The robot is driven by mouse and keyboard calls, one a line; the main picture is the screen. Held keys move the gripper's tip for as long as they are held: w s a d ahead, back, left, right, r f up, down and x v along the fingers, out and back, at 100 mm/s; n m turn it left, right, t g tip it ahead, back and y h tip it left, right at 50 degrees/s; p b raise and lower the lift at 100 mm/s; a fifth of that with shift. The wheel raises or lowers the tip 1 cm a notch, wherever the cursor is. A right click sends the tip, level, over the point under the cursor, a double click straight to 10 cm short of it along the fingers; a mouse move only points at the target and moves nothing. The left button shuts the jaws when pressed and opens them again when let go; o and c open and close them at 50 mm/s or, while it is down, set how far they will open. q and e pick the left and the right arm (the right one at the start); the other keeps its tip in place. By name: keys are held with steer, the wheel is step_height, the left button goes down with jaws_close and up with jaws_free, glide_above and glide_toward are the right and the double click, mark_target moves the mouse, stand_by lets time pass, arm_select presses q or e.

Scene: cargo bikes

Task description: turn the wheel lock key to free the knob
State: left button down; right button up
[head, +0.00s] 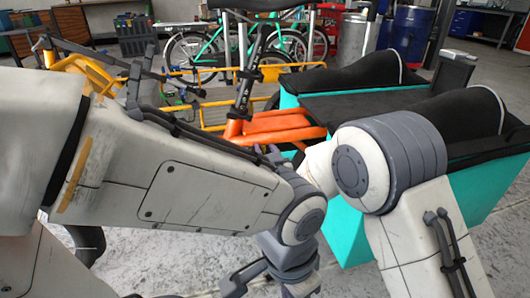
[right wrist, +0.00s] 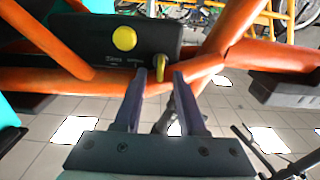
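In the right wrist view a black lock box (right wrist: 85,40) is fixed to the orange bike frame. It carries a round yellow knob (right wrist: 124,38) and, to the right and lower, a yellow key (right wrist: 160,68). My right gripper (right wrist: 160,76) is open, with its two fingertips either side of the key and a gap on each side. I cannot tell how far beyond the tips the key lies. In the head view only its fingertips (head: 268,152) show beside the orange frame, and the lock is hidden.
The cargo bike has a teal box (head: 345,232) with black seats (head: 450,115) at the right. Its orange frame (head: 272,126) runs close around the lock. Other bikes (head: 195,50) and a yellow rack (head: 215,105) stand behind. Below is grey tiled floor.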

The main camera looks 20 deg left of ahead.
steer(key=shift+w+a, duration=0.1)
steer(key=shift+w, duration=0.2)
jaws_close()
